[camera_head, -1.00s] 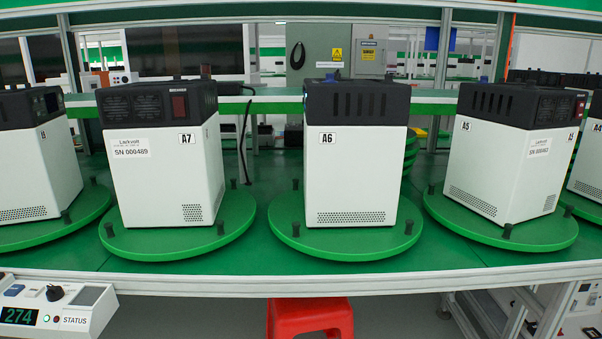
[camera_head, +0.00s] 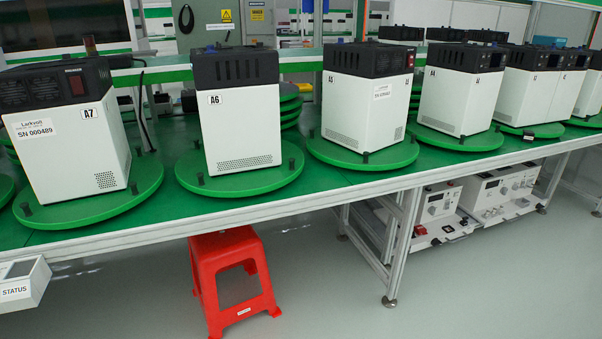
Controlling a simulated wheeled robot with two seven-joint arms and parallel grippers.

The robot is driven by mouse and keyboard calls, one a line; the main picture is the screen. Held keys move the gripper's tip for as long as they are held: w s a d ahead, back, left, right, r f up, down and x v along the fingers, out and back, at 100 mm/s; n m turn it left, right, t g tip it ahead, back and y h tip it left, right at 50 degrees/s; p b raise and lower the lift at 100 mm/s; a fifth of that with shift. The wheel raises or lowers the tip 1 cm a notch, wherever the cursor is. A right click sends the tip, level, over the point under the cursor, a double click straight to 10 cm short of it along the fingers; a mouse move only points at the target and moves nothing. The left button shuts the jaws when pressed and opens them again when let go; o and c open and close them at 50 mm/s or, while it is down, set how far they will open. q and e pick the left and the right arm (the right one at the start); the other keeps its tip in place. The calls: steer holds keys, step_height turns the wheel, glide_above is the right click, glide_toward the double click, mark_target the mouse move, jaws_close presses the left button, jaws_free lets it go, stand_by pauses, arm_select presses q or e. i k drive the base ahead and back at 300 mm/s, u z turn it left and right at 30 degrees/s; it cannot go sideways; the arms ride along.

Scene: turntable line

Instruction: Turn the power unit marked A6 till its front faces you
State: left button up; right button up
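The power unit marked A6 (camera_head: 241,125) is a white box with a black vented top. It stands upright on a round green turntable (camera_head: 190,176) with small black pegs at its rim. The side toward me carries the A6 label at its upper left and a perforated vent patch low down. No display or switch shows on that side; its other sides are mostly hidden. Neither of my grippers is in view.
Unit A7 (camera_head: 70,150) stands on its turntable to the left, unit A5 (camera_head: 362,110) to the right, with several more beyond. A red stool (camera_head: 230,275) stands below the bench's front edge. A status panel (camera_head: 22,283) juts out at lower left.

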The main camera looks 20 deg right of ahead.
mark_target(191, 171)
steer(key=z, duration=0.5)
steer(key=i, duration=1.6)
steer(key=u, duration=0.5)
